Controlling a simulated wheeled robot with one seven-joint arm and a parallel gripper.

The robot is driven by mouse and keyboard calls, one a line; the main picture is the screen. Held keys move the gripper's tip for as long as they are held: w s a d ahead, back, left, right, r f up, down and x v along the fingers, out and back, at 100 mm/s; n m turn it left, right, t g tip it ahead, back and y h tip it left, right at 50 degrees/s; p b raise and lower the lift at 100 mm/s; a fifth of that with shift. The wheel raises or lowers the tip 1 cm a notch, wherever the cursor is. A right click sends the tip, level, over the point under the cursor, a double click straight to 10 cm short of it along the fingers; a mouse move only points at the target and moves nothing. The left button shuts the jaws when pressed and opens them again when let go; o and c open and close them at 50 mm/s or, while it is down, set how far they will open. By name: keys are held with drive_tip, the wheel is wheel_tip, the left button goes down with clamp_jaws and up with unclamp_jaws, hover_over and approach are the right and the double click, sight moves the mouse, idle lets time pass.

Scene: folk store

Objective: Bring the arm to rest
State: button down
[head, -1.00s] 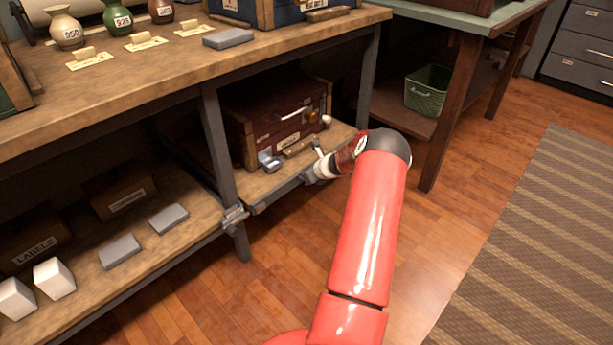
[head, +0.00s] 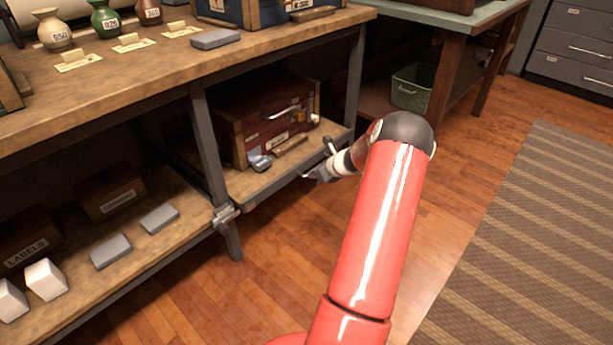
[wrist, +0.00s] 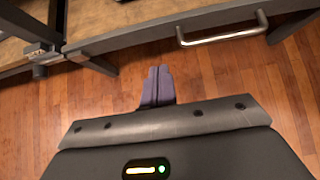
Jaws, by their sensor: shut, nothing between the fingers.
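My red arm reaches forward from the bottom of the head view. My gripper (head: 312,174) is at its far end, at the front edge of the lower shelf with the dark red box, and it looks small there. In the wrist view my gripper (wrist: 158,84) has its two fingers together with nothing between them. Wood floor shows around the fingertips. The shelf's front edge (wrist: 160,32) with a metal handle (wrist: 222,34) runs just beyond them, apart from the fingers.
The dark red box (head: 262,112) stands on the lower shelf. A workbench top (head: 130,80) with vases and cards is above. A green basket (head: 412,88) sits under the table at the back. Open floor (head: 460,190) and a striped rug (head: 530,250) lie to the right.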

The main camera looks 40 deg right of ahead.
drive_tip(key=shift+v, duration=0.85)
drive_tip(key=s+a+r+n+g, duration=0.1)
drive_tip(key=a+r+n, duration=0.55)
drive_tip(key=a, duration=0.35)
drive_tip(key=a+r+n+g+y, duration=0.1)
drive_tip(key=a+r+n, duration=0.5)
drive_tip(key=a+r, duration=0.3)
drive_tip(key=s+a+r+n+g, duration=0.1)
drive_tip(key=a+r+n+g, duration=0.1)
drive_tip(key=a+r+n, duration=0.65)
drive_tip(key=s+a+r+n+p, duration=0.15)
drive_tip(key=s+a+n, duration=0.35)
drive_tip(key=s+a, duration=0.55)
drive_tip(key=s+a+r+n+h, duration=0.1)
drive_tip(key=s+a+n, duration=0.1)
drive_tip(key=s+n, duration=0.2)
drive_tip(key=s+a+r+n, duration=0.1)
drive_tip(key=s+a+n, duration=0.2)
drive_tip(key=s, duration=0.6)
drive_tip(key=shift+a+r+n+h, duration=0.2)
drive_tip(key=shift+a+n+h, duration=0.15)
drive_tip(key=shift+n, duration=0.65)
